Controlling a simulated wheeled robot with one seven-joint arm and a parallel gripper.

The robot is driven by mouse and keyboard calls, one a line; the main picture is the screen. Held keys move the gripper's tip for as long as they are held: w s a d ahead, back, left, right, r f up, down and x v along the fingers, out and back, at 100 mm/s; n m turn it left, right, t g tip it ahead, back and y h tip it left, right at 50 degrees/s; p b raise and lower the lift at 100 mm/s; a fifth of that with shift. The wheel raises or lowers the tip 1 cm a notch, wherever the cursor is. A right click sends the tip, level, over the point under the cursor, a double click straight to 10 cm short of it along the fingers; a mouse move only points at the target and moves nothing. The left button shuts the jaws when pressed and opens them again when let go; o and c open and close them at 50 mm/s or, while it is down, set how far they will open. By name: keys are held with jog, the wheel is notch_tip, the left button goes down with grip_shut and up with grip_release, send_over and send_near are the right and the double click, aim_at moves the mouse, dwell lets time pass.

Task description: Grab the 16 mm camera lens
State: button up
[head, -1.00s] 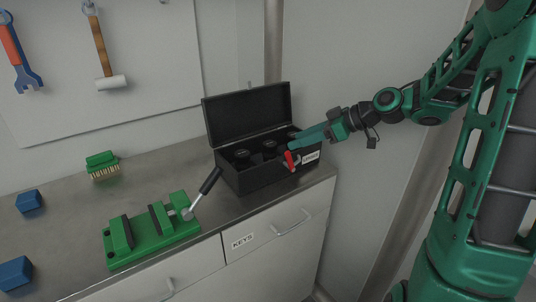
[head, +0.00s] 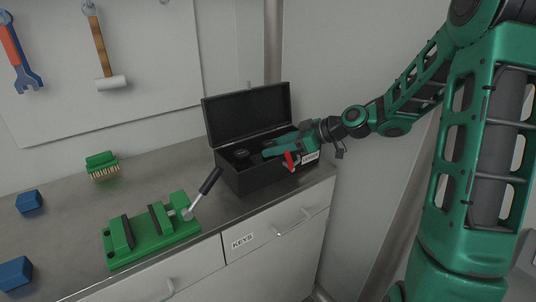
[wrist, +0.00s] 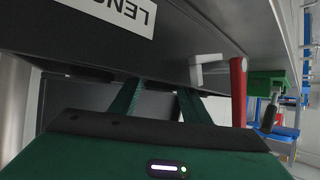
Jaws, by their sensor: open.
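An open black lens box (head: 245,186) stands at the bench's right end, lid raised. One dark round lens (head: 241,154) shows in its left part; no focal length is readable on it, so I cannot tell which lens is the 16 mm one. My green gripper (head: 266,152) is open over the box's middle and right part, pointing left, and hides what lies beneath.
A red-handled latch (head: 289,160) sticks out from the box front, close under my gripper. A green vise (head: 150,232) with a raised handle, a green brush (head: 102,165) and blue blocks (head: 30,201) stand to the left. A wall is close behind the box.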

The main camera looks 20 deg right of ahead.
jog(key=x, duration=0.2)
jog(key=shift+w+a+f, duration=0.15)
jog(key=shift+a+f, duration=0.05)
jog(key=c, duration=0.8)
jog(key=shift+r, duration=0.1)
